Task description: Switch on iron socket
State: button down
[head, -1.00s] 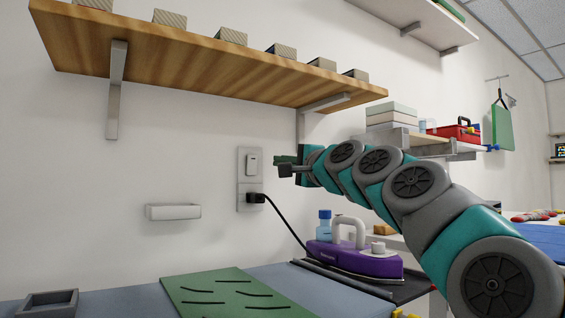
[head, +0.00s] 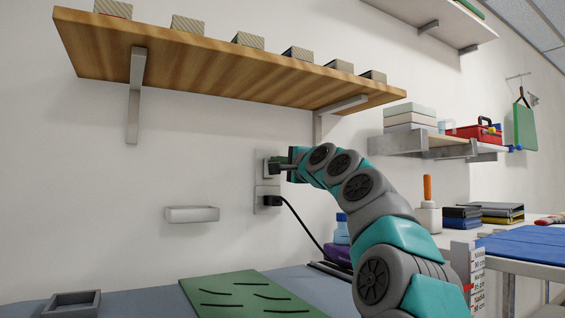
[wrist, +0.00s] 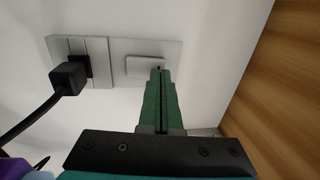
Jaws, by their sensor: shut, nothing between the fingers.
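The wall socket plate (head: 267,201) is on the white wall, with a black plug (head: 273,202) in its lower part and a cord running down. The wrist view also shows the plug (wrist: 68,76). The pale rocker switch (wrist: 145,66) sits on the plate beside the plug's section. My gripper (wrist: 161,73) is shut and empty, its green fingertips at the edge of the switch, in front of the plate. I cannot tell whether they touch it. In the head view my gripper (head: 276,165) hides most of the switch. The purple iron (head: 338,254) is mostly hidden behind my arm.
A wooden shelf (head: 230,70) with several small boxes overhangs the socket. A small white wall tray (head: 192,214) is to the left. A green mat (head: 245,298) lies on the board below. The wall around the socket is otherwise clear.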

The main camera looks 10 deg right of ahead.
jog(key=shift+w+a+r, duration=0.15)
jog(key=shift+w, duration=0.25)
jog(key=shift+r+p, duration=0.15)
jog(key=shift+p, duration=0.2)
jog(key=shift+w+r+p, duration=0.15)
jog(key=shift+r+p, duration=0.2)
jog(key=shift+p, duration=0.6)
jog(key=shift+w+f+g, duration=0.1)
jog(key=shift+f+g, duration=0.2)
jog(key=shift+f, duration=0.1)
jog(key=r+v, duration=0.3)
jog(key=v, duration=1)
jog(key=shift+s, duration=0.5)
